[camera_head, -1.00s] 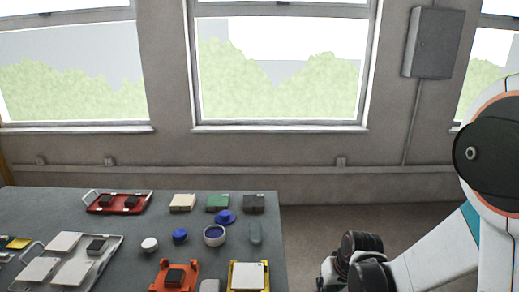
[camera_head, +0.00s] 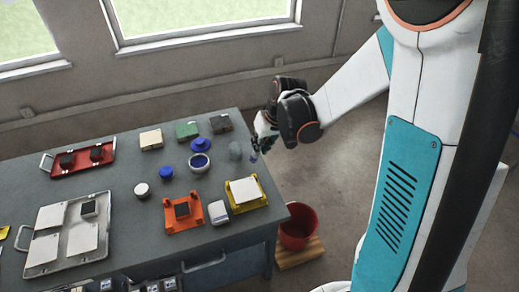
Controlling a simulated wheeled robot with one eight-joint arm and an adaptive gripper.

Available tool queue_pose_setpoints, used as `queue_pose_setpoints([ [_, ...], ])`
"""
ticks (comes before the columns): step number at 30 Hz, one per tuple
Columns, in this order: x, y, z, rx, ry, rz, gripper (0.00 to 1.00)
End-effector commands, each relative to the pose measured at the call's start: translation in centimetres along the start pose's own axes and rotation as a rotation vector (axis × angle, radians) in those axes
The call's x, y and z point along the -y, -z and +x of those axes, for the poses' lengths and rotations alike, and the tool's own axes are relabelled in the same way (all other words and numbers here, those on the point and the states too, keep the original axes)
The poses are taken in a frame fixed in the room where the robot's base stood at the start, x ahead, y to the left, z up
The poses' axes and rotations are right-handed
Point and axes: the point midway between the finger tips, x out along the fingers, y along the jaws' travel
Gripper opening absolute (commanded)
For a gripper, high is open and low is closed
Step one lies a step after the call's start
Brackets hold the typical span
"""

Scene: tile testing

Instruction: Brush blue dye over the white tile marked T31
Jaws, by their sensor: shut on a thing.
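A white tile (camera_head: 244,190) lies in a yellow holder (camera_head: 262,203) at the right end of the table; any marking is too small to read. More white tiles (camera_head: 82,239) lie on a grey tray (camera_head: 98,259) at the left. An open round jar (camera_head: 200,163) with blue on it stands mid-table, a blue lid (camera_head: 200,145) behind it. My gripper (camera_head: 257,146) is at the table's right edge, behind and above the yellow holder. It is shut on a thin thing with a blue tip (camera_head: 253,158), apparently a brush, mostly hidden by the fingers.
An orange holder (camera_head: 184,222) with a dark block and a pale grey object (camera_head: 219,212) sit left of the yellow holder. A grey-green object (camera_head: 235,150) stands near my gripper. A red tray (camera_head: 78,160) is at the back left. A red bucket (camera_head: 298,228) stands off the table's right side.

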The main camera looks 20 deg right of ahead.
Motion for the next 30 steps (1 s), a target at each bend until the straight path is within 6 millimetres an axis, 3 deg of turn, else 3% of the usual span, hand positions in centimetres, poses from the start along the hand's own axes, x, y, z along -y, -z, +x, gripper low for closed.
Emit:
queue_pose_setpoints([
  [5, 0.0, 0.2, -0.4, 0.001, 0.002, 0.000, 0.00],
  [21, -0.7, -1.2, 4.0, 0.000, 0.002, 0.000, 0.00],
  [30, -0.8, -1.2, 4.1, 0.000, 0.002, 0.000, 0.00],
])
